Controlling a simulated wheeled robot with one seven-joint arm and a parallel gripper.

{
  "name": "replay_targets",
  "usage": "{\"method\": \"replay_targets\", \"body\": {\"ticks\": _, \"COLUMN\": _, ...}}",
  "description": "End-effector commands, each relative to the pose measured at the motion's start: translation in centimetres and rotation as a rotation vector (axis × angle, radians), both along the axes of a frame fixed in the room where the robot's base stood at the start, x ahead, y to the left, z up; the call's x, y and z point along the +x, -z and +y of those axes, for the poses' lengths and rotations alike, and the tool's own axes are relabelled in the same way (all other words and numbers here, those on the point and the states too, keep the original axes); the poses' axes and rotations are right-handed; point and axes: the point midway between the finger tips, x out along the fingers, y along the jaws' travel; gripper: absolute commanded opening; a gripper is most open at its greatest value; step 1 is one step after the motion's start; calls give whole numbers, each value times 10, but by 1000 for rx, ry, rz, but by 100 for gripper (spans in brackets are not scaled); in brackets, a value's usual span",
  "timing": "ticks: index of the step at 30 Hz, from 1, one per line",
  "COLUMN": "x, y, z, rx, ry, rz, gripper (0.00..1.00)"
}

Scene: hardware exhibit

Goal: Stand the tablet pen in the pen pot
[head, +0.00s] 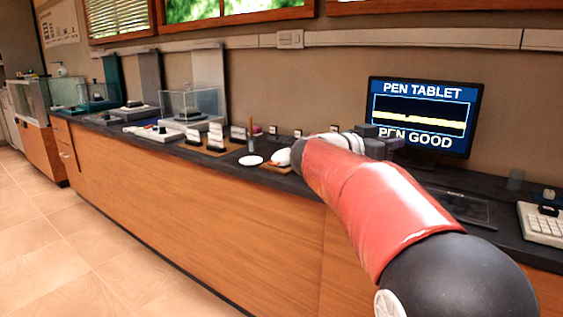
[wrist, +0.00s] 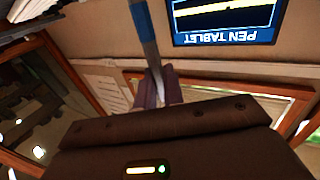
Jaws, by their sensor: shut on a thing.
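My gripper (wrist: 157,92) is shut on the tablet pen (wrist: 147,35), a slim blue and grey stick that runs from between the fingertips to the top edge of the wrist view. In the head view my gripper (head: 378,143) is partly hidden by my own arm, in front of the wall left of the monitor, and the pen cannot be made out there. A dark flat drawing tablet (head: 462,207) lies on the counter below the monitor.
The monitor (head: 423,115) reads "PEN TABLET" and "PEN GOOD"; it also shows upside down in the wrist view (wrist: 226,18). A white keyboard (head: 543,224) lies at the right. Left on the counter (head: 290,183) stand small signs, a white disc (head: 251,160) and a clear case (head: 190,103).

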Motion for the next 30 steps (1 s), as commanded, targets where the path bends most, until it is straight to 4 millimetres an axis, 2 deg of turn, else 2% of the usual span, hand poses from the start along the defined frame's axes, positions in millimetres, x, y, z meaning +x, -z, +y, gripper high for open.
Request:
{"method": "replay_targets", "body": {"ticks": 8, "x": -5, "y": 38, "z": 9, "rx": 0, "ry": -79, "rz": 4, "gripper": 0}}
{"method": "replay_targets", "body": {"ticks": 14, "x": -11, "y": 90, "z": 19, "rx": 0, "ry": -181, "rz": 9, "gripper": 0}}
{"method": "replay_targets", "body": {"ticks": 17, "x": -16, "y": 133, "z": 27, "rx": -1, "ry": -264, "rz": 15, "gripper": 0}}
{"method": "replay_targets", "body": {"ticks": 27, "x": -37, "y": 322, "z": 65, "rx": 1, "ry": -639, "rz": 26, "gripper": 0}}
{"method": "replay_targets", "body": {"ticks": 30, "x": -41, "y": 357, "z": 73, "rx": 1, "ry": -716, "rz": 18, "gripper": 0}}
